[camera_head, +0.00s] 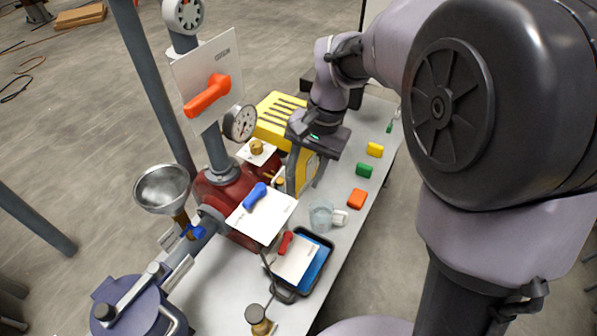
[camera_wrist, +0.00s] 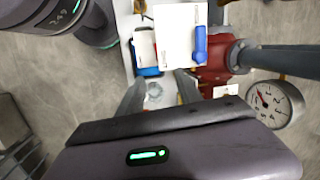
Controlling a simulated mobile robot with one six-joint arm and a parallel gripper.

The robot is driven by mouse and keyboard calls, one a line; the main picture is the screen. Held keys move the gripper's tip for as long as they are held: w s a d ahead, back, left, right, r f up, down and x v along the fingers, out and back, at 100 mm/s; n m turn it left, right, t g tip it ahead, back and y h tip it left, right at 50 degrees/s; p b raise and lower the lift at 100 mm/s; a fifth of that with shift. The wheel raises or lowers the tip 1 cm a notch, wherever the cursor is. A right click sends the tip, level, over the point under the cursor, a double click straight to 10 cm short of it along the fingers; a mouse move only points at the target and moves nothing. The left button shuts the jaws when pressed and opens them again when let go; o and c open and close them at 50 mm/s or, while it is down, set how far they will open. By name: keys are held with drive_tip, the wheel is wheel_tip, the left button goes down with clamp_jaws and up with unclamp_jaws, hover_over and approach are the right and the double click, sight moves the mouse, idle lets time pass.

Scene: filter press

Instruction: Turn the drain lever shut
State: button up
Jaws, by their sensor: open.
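Three levers sit on white plates, and no readable label shows which is the drain lever. A red lever (camera_head: 285,243) is on a small plate over a black-rimmed tray (camera_head: 325,262) with a blue inside. A blue lever (camera_head: 254,195) is on a plate in front of the red pump body; it also shows in the wrist view (camera_wrist: 200,45). An orange lever (camera_head: 207,94) is on an upright plate higher up. My gripper (camera_head: 306,186) is open and empty, pointing down behind the blue lever's plate. Its fingers (camera_wrist: 159,88) show in the wrist view, apart from every lever.
A clear beaker (camera_head: 321,214) stands beside the tray. Orange (camera_head: 357,198), green (camera_head: 364,170) and yellow (camera_head: 375,149) blocks lie along the bench's right side. A brass-topped weight (camera_head: 258,316) stands at the front.

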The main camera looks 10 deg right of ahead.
drive_tip(key=w+a+f+g+p, duration=0.2)
drive_tip(key=w+f+p, duration=0.1)
drive_tip(key=w+f, duration=0.4)
drive_tip(key=g, duration=0.2)
approach(284, 245)
drive_tip(key=shift+n, duration=0.4)
drive_tip(key=b+x, duration=0.4)
drive_tip(key=x, duration=0.4)
drive_tip(key=shift+s+a+f+b, duration=0.1)
drive_tip(key=shift+a+f+b, duration=0.05)
drive_tip(key=shift+b, duration=0.15)
clamp_jaws()
